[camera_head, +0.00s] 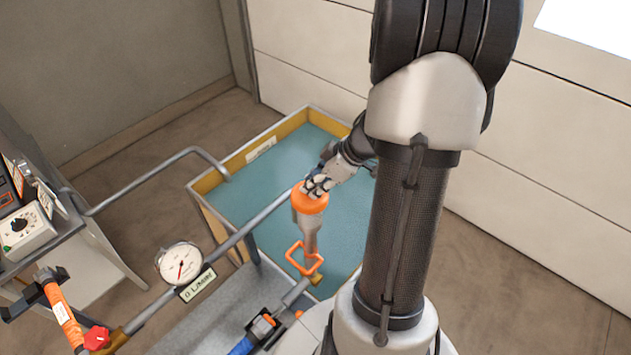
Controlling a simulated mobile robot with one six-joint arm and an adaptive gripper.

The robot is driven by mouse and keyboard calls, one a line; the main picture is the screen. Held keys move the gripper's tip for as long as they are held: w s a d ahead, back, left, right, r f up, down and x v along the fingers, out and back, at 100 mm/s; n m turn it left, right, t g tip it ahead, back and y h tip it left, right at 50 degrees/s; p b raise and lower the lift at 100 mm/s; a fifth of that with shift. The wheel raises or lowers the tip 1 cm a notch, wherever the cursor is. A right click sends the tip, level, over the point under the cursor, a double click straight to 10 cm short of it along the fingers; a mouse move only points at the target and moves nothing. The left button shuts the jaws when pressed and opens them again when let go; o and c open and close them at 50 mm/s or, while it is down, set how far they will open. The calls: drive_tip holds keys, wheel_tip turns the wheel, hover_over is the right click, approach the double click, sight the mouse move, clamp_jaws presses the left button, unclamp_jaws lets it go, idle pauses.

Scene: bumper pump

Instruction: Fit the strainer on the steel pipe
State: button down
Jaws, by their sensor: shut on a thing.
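Another bent steel pipe (160,165) comes from the left and turns down over the tank's left edge. My fingertips are small in view and partly hide the collar's top.
The tank (262,170) has a yellow inner rim. An orange square loop (304,258) is just below the strainer, above a short pipe with a brass end (316,276). A round gauge (180,264) and an orange-handled tool (62,315) are at lower left. My arm covers the tank's right side.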

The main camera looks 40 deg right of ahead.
idle(0.4)
drive_tip(key=c, duration=1.3)
unclamp_jaws()
drive_tip(key=shift+r+p, duration=0.7)
drive_tip(key=shift+r, duration=3.25)
drive_tip(key=shift+c, duration=0.3)
clamp_jaws()
